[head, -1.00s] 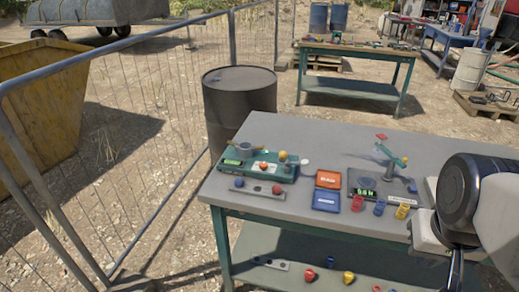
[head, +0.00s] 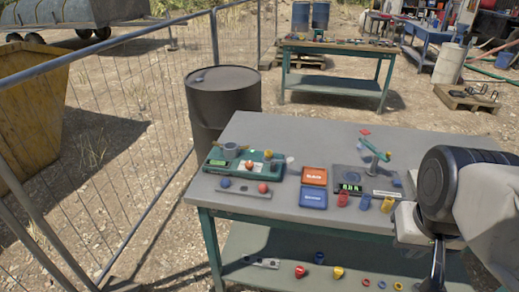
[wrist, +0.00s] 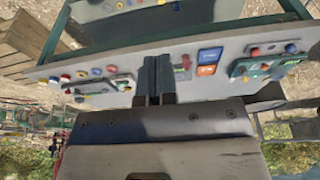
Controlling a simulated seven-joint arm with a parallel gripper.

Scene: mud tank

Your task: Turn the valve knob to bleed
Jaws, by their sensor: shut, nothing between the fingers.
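I cannot tell which part is the valve knob, and no bleed mark is legible. The teal device also shows at the right of the wrist view (wrist: 243,67). My gripper (wrist: 155,98) is shut and empty, its dark fingers side by side over the bench edge in the wrist view. In the head view my arm is at the right, apart from the device.
An orange tray (head: 314,176) and a blue tray (head: 313,199) lie mid-bench. Right of them is a grey panel (head: 345,173) with a teal lever and display, with red, blue and yellow cups in front. A strip with coloured balls (head: 243,189) lies before the teal device.

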